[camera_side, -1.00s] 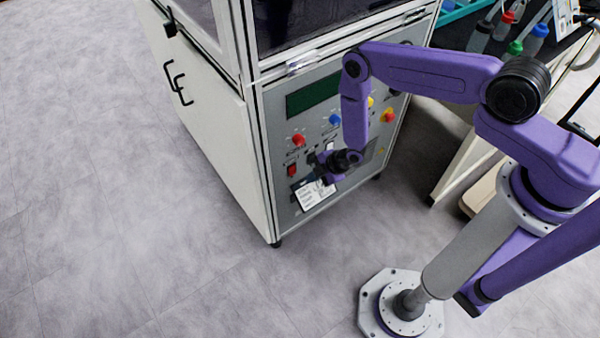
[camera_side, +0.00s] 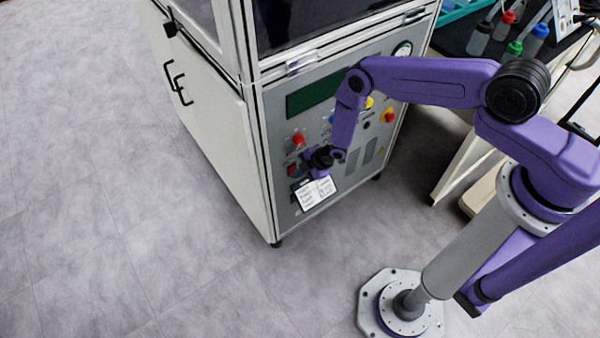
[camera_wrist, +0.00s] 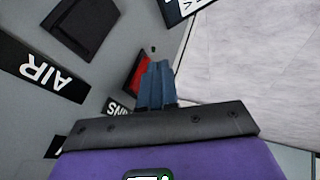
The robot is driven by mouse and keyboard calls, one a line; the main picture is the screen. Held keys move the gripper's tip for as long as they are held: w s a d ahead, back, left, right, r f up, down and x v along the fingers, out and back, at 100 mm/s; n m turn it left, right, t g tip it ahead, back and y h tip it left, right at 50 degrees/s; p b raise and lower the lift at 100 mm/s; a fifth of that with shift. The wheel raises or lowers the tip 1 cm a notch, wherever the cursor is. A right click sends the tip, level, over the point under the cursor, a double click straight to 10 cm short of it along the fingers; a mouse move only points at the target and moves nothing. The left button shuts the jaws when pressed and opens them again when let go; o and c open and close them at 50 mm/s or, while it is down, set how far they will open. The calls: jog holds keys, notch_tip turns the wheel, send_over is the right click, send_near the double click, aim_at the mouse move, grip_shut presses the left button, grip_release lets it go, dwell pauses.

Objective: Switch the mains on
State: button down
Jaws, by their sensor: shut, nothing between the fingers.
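The mains switch (camera_wrist: 137,76) is a red rocker on the grey front panel, in a dark frame, beside a label (camera_wrist: 118,109) of which only "INS" shows. In the side view the red switch (camera_side: 292,170) is low on the left of the panel, partly behind my gripper. My gripper (camera_wrist: 158,72) is shut and empty, its blue-grey fingers together. The fingertips overlap the right part of the switch in the wrist view; I cannot tell whether they touch it. In the side view my gripper (camera_side: 304,170) is close to the panel at the switch.
A black switch (camera_wrist: 84,25) with an "AIR" label (camera_wrist: 48,78) sits to the left in the wrist view. A red knob (camera_side: 298,139) is above the mains switch, and a red-and-yellow button (camera_side: 388,117) is farther right. A white card (camera_side: 314,193) hangs just below my gripper.

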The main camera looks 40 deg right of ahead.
jog(key=shift+w+f, duration=0.15)
jog(key=shift+w, duration=0.1)
dwell(0.4)
jog(key=shift+r, duration=0.85)
jog(key=s+d+r, duration=0.3)
jog(key=s+r, duration=0.5)
jog(key=shift+s+d+r, duration=0.25)
jog(key=shift+s+d, duration=0.05)
